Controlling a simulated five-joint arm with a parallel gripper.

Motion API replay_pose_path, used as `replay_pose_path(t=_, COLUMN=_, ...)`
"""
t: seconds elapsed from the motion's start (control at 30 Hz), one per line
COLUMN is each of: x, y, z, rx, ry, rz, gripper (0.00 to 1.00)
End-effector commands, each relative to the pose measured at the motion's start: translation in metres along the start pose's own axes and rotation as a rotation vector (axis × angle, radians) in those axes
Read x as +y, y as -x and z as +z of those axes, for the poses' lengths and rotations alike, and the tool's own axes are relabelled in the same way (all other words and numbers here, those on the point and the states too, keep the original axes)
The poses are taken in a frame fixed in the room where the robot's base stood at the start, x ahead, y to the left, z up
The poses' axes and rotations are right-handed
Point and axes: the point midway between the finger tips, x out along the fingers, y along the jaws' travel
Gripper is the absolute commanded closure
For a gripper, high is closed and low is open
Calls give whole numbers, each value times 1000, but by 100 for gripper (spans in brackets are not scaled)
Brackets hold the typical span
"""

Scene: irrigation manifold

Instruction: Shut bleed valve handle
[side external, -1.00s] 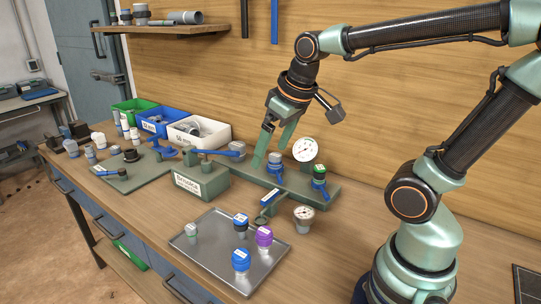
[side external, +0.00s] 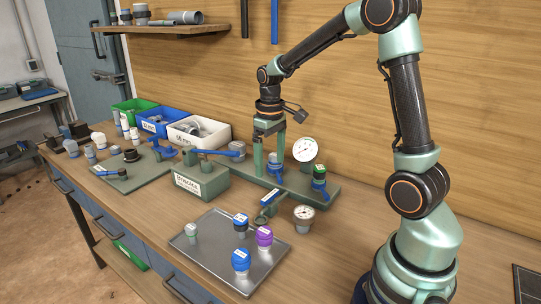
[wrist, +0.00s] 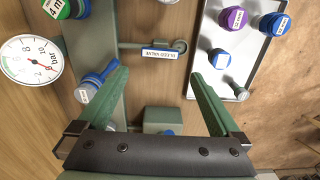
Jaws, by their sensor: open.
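The green manifold (side external: 235,170) has a valve with a blue handle (side external: 275,167) and another, green-topped valve (side external: 319,180) at its right. In the wrist view the nearer blue valve (wrist: 95,82) is beside my left finger. A labelled bar with blue on it (side external: 269,197) sticks out from the manifold's front. It lies ahead of and between my fingertips in the wrist view (wrist: 160,53); its label is too small to read. I cannot tell which part is the bleed handle. My gripper (side external: 270,163) is open and empty, pointing down over the manifold; contact cannot be told.
A white gauge (side external: 304,149) stands on the manifold behind the valves. A metal tray (side external: 215,262) in front holds blue, purple and grey fittings. A labelled green block (side external: 201,182) and bins (side external: 199,134) are at left.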

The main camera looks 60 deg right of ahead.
Motion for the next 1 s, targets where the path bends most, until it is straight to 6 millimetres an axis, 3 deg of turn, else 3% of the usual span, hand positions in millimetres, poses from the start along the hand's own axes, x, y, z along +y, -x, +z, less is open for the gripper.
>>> replay_pose_path(t=0.3, x=-1, y=-63, z=1, rx=-5, ry=0, rz=-1, gripper=0)
replay_pose_path(t=0.5, x=0, y=-88, z=1, rx=-3, ry=0, rz=-1, gripper=0)
replay_pose_path(t=0.93, x=0, y=-97, z=0, rx=1, ry=0, rz=0, gripper=0)
replay_pose_path(t=0.97, x=0, y=-96, z=0, rx=1, ry=0, rz=0, gripper=8)
replay_pose_path(t=1.0, x=0, y=-96, z=0, rx=1, ry=0, rz=0, gripper=23)
